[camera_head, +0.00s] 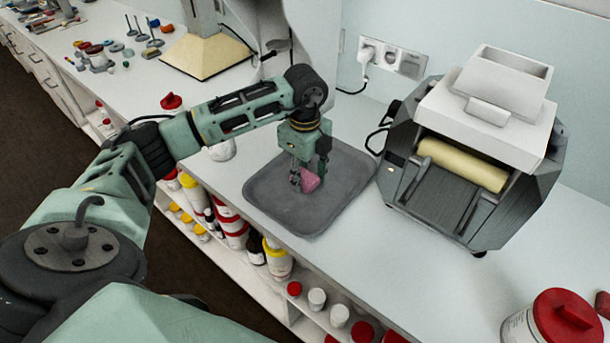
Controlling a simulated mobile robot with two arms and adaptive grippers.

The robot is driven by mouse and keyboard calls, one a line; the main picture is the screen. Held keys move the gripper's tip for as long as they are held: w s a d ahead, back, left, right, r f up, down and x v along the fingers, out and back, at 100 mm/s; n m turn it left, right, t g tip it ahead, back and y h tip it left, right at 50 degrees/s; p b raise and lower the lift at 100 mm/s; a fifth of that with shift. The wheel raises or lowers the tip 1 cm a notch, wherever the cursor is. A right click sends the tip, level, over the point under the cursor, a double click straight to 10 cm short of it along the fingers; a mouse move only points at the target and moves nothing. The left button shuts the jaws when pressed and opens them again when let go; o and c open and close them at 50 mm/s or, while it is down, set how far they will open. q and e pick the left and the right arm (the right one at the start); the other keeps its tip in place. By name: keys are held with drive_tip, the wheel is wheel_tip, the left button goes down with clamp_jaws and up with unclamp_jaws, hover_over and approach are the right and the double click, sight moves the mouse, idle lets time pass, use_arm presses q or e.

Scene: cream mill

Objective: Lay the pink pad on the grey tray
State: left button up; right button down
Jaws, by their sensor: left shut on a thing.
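The grey tray (272,211) lies flat on the white counter, in the middle of the view. My left gripper (308,184) points down over the tray. It is shut on the pink pad (310,181), whose lower part shows between and beside the fingers. I cannot tell whether the pad touches the tray or hangs just above it. My right gripper is not in view.
A grey and white roller mill (487,135) stands to the right of the tray. A red-lidded jar (566,325) is at the lower right. Bottles fill the shelf below the counter edge. A wall socket (392,58) with a plug is behind.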

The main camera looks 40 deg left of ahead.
sight(305, 177)
use_arm(q)
drive_tip(key=shift+f, duration=0.9)
drive_tip(key=o, duration=1.2)
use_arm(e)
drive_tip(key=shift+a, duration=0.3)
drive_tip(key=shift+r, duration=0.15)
use_arm(q)
drive_tip(key=shift+r, duration=0.35)
wheel_tip(305, 177, up, 12)
drive_tip(key=b, duration=0.2)
drive_tip(key=shift+f+b, duration=0.15)
drive_tip(key=shift+b, duration=0.25)
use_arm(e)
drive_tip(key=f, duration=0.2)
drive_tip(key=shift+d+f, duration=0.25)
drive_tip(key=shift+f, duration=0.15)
